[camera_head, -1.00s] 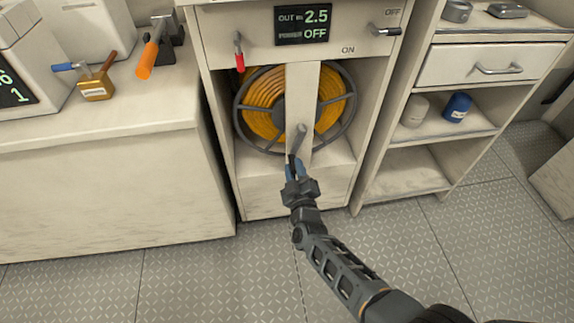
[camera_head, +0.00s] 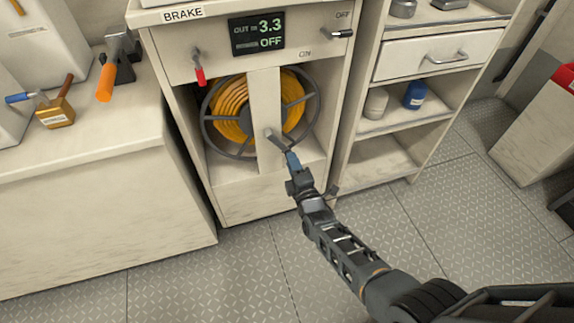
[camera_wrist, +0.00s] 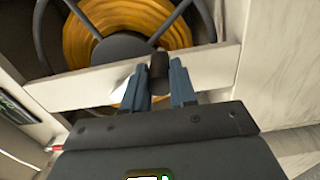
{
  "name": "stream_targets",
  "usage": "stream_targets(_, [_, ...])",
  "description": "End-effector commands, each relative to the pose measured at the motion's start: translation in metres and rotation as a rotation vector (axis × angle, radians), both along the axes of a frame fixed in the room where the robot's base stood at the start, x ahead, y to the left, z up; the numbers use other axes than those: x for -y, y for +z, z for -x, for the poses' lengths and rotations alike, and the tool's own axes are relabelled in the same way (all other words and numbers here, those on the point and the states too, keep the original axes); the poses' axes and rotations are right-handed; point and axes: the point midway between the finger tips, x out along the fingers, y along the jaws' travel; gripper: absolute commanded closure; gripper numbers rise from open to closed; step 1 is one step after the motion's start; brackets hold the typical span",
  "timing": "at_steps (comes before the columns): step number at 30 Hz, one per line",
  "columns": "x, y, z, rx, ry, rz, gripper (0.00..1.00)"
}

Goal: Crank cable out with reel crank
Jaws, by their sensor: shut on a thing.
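The cable reel (camera_head: 232,112), wound with orange cable, sits in the open bay of the cabinet behind a pale upright post (camera_head: 265,105). The reel crank (camera_head: 277,141) is a dark grey handle at the front of the post. My gripper (camera_head: 291,160) is shut on the crank's end. In the wrist view my gripper's blue fingers (camera_wrist: 160,85) stand on both sides of the dark crank grip (camera_wrist: 158,70). The display (camera_head: 257,33) reads OUT 3.3 and OFF. The red-tipped brake lever (camera_head: 199,70) hangs below the BRAKE label.
A power lever (camera_head: 338,34) sits between OFF and ON marks, near OFF. A counter (camera_head: 80,150) with an orange-handled tool (camera_head: 108,75) and a brass block (camera_head: 56,114) stands left. Shelves with a blue jar (camera_head: 414,95) stand right. The floor in front is clear.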

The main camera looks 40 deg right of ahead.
Motion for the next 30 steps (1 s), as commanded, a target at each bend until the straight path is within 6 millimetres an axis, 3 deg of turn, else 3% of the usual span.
stream_targets(9, [0.0097,0.0058,0.004,-0.036,-0.003,0.104,1.0])
stream_targets(25, [0.0113,0.0069,0.0043,-0.04,-0.004,0.122,1.0])
stream_targets(26, [0.0113,0.0069,0.0043,-0.04,-0.004,0.122,0.71])
stream_targets(30, [0.0107,0.0071,0.0039,-0.04,-0.003,0.122,0.57])
